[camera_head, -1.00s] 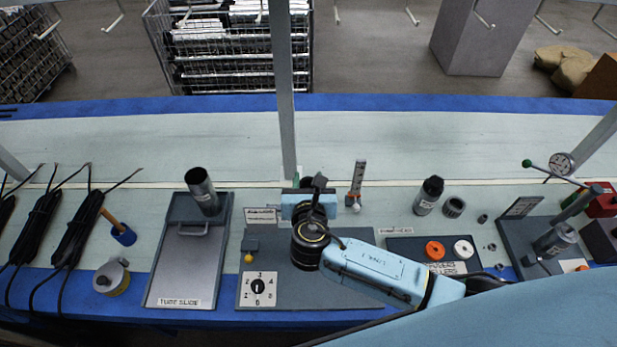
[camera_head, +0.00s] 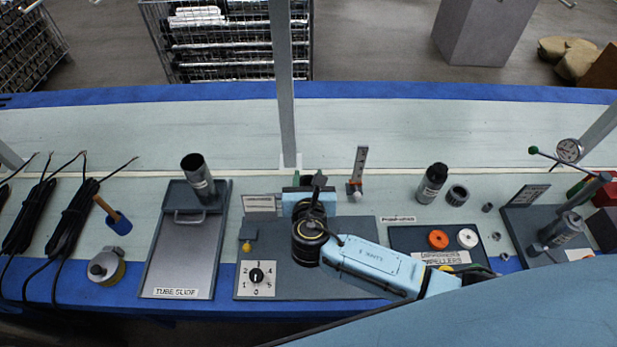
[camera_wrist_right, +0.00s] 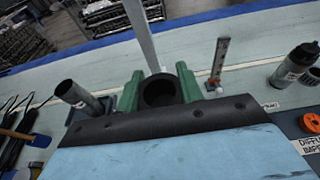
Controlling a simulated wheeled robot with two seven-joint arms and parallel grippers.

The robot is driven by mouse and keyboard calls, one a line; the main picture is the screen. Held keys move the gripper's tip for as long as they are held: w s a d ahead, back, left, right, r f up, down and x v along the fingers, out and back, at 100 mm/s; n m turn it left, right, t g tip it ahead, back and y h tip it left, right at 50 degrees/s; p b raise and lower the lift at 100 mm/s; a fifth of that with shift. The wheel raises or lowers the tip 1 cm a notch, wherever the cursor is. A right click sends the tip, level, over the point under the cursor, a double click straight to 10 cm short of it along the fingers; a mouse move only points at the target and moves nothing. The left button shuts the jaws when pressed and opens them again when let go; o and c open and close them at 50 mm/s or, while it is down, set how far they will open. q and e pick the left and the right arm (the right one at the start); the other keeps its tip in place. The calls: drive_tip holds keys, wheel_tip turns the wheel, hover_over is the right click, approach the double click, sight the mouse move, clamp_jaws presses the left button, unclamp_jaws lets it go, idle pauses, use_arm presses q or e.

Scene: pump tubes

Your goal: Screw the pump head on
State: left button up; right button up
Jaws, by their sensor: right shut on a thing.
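My right gripper (camera_wrist_right: 159,90) shows green fingers in the right wrist view. They are shut on a dark, hollow, round part (camera_wrist_right: 160,91), one finger on each side; I cannot tell for sure that it is the pump head. In the head view my right wrist hides most of the gripper and this part, above the back of a grey board (camera_head: 355,228) with a numbered dial (camera_head: 257,275). A dark cylinder with a black top (camera_head: 432,184) stands to the right, beside a short ribbed black ring (camera_head: 457,195). My left gripper is not in view.
A tube slide (camera_head: 182,262) with an upright dark tube (camera_head: 198,175) is left of the board. A dark tray (camera_head: 402,240) with orange and white discs is right. A metal post (camera_head: 285,90) rises behind.

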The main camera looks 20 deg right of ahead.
drive_tip(key=shift+r+p, duration=0.1)
drive_tip(key=shift+p, duration=0.75)
idle(1.2)
drive_tip(key=shift+f+b, duration=0.85)
drive_tip(key=shift+f, duration=0.3)
drive_tip(key=o, duration=1.2)
drive_tip(key=shift+o, duration=0.7)
drive_tip(key=shift+s, duration=0.1)
drive_tip(key=v, duration=1.3)
drive_tip(key=shift+s+r, duration=0.1)
